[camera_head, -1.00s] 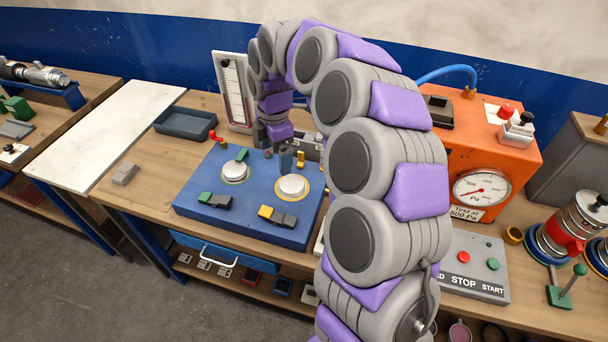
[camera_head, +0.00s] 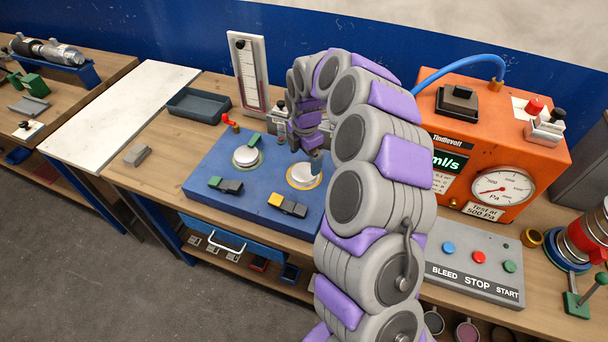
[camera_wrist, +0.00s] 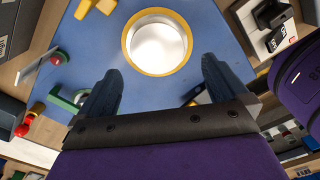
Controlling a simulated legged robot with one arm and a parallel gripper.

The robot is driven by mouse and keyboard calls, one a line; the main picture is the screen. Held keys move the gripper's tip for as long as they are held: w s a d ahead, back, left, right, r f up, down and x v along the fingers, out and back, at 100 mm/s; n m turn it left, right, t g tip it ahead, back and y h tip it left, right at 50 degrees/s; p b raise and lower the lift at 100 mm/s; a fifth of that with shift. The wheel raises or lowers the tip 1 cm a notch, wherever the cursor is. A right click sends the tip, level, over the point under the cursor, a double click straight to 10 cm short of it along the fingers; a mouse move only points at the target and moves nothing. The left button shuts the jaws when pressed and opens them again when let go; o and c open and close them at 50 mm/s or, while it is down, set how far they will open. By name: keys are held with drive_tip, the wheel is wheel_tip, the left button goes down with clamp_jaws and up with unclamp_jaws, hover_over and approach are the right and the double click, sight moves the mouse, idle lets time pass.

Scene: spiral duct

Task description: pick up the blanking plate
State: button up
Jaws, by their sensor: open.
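Two pale round discs sit on a blue fixture board (camera_head: 255,200). One disc (camera_head: 246,156) has a green ring, the other (camera_head: 303,175) a yellow ring. I cannot tell for sure which part is the blanking plate; no label shows. My gripper (camera_head: 314,160) is at the far side of the yellow-ringed disc, just above the board and partly hidden by my arm. In the wrist view my gripper (camera_wrist: 163,68) is open and empty. Its two dark fingers point toward the yellow-ringed disc (camera_wrist: 158,45), which appears beyond and between the fingertips.
A red-handled valve (camera_head: 229,121) and a gauge panel (camera_head: 249,72) stand behind. An orange tester (camera_head: 490,150) and a button box (camera_head: 474,262) are right. A grey tray (camera_head: 198,103) is left; wood between is mostly clear.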

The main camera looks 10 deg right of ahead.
sight(303, 172)
drive_tip(key=shift+d+f, duration=0.1)
drive_tip(key=shift+f, duration=0.5)
drive_tip(key=shift+a+f, duration=0.25)
drive_tip(key=shift+f, duration=0.25)
drive_tip(key=f, duration=0.2)
drive_tip(key=f+b, duration=0.1)
drive_tip(key=f, duration=0.1)
drive_tip(key=shift+w+a+f, duration=0.1)
drive_tip(key=shift+w+a, duration=0.05)
drive_tip(key=shift+a, duration=0.15)
drive_tip(key=shift+d, duration=0.2)
drive_tip(key=shift+c, duration=0.4)
drive_tip(key=shift+a, duration=0.1)
drive_tip(key=c, duration=1)
